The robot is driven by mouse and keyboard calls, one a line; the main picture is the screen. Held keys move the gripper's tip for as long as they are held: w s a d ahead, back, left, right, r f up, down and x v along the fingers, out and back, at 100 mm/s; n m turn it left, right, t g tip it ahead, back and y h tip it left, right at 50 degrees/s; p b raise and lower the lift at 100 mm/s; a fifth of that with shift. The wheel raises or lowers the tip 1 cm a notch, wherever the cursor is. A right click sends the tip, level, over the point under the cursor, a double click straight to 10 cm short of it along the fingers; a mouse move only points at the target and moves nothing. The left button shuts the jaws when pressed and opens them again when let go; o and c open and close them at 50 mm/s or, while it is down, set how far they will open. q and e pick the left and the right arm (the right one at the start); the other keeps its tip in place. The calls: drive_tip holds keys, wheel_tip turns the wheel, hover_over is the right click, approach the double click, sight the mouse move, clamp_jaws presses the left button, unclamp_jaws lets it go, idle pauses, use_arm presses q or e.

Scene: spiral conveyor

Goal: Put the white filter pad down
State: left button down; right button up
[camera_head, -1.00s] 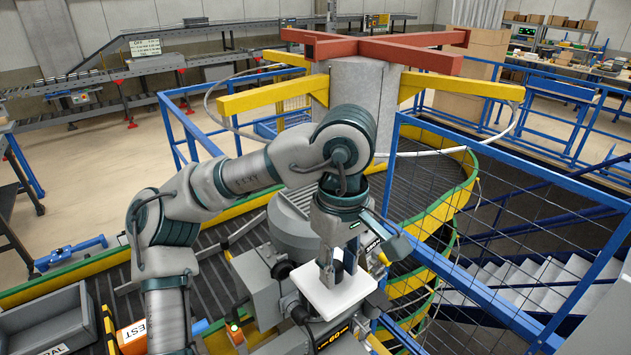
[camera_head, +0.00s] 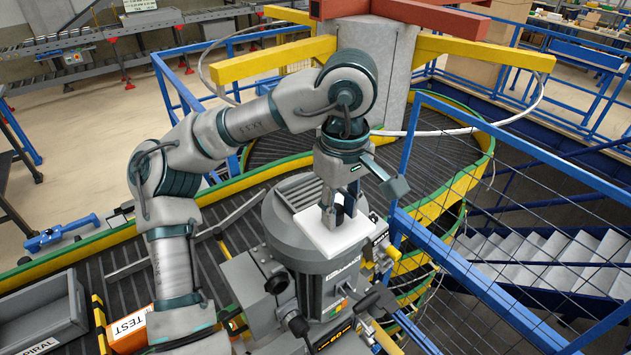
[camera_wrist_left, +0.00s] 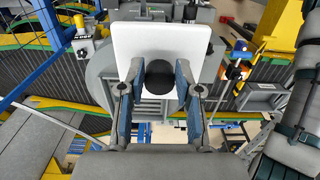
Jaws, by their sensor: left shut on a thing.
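The white filter pad (camera_head: 326,234) is a flat square plate with a dark round knob on it. My left gripper (camera_head: 334,216) points down at the knob and is shut on it. The pad shows above or against the top of the grey motor housing (camera_head: 310,265); I cannot tell whether it touches. In the left wrist view the white pad (camera_wrist_left: 161,52) fills the top middle, and the dark knob (camera_wrist_left: 159,77) sits between the two fingers of my gripper (camera_wrist_left: 158,90). My right gripper is not in view.
A grey bin (camera_head: 42,318) and an orange box marked TEST (camera_head: 130,328) are at lower left. A blue rail with wire mesh (camera_head: 500,220) stands right of my gripper. The spiral conveyor's yellow and green edge (camera_head: 457,197) curves behind it.

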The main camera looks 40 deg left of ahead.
use_arm(q)
drive_tip(key=w+a, duration=0.2)
drive_tip(key=w+a+p, duration=0.1)
drive_tip(key=w+a, duration=0.1)
drive_tip(key=a, duration=0.1)
drive_tip(key=w+a+f+p, duration=0.1)
drive_tip(key=w+a, duration=0.1)
drive_tip(key=a, duration=0.1)
drive_tip(key=shift+w+a, duration=0.25)
drive_tip(key=shift+w+a+f, duration=0.1)
drive_tip(key=shift+w+a, duration=0.25)
drive_tip(key=shift+a, duration=0.35)
drive_tip(key=f, duration=0.3)
drive_tip(key=shift+w+a, duration=0.15)
drive_tip(key=shift+a, duration=0.05)
drive_tip(key=shift+w+f, duration=0.1)
drive_tip(key=shift+f, duration=0.2)
drive_tip(key=shift+f, duration=0.1)
drive_tip(key=c, duration=0.8)
unclamp_jaws()
wheel_tip(320, 180, up, 12)
drive_tip(key=shift+r, duration=0.15)
